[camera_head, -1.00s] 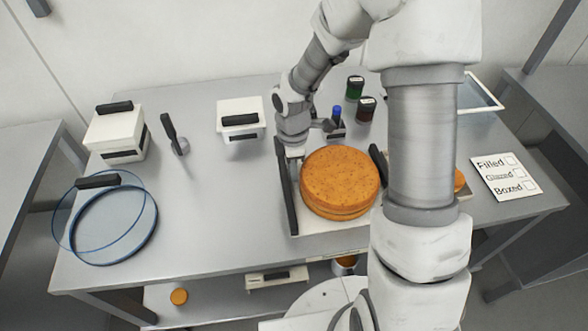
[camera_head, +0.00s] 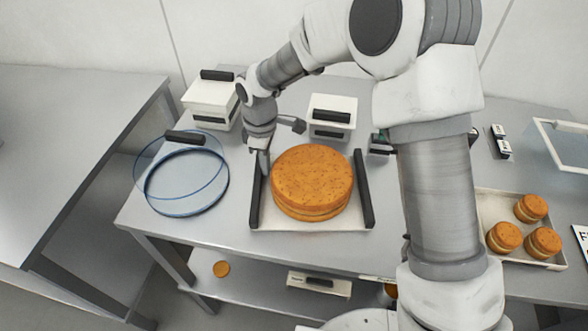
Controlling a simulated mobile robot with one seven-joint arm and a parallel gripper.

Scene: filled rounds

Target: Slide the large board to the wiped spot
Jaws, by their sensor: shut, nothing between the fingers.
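The large board (camera_head: 262,220) is a white tray-like board with black bars on its left and right sides. It lies flat on the grey table and bears a big round orange-brown layered cake (camera_head: 312,180). My gripper (camera_head: 264,162) is shut and low at the board's far left corner, by the left black bar (camera_head: 256,197). I cannot tell whether it touches the bar. No separate mark of a wiped spot can be made out on the table.
A blue-rimmed clear ring (camera_head: 187,183) stands close left of the board. White boxes with black handles (camera_head: 210,98) (camera_head: 332,117) stand behind. A tray (camera_head: 490,210) with small cakes is at the right, partly behind my arm. Bare table lies between board and ring.

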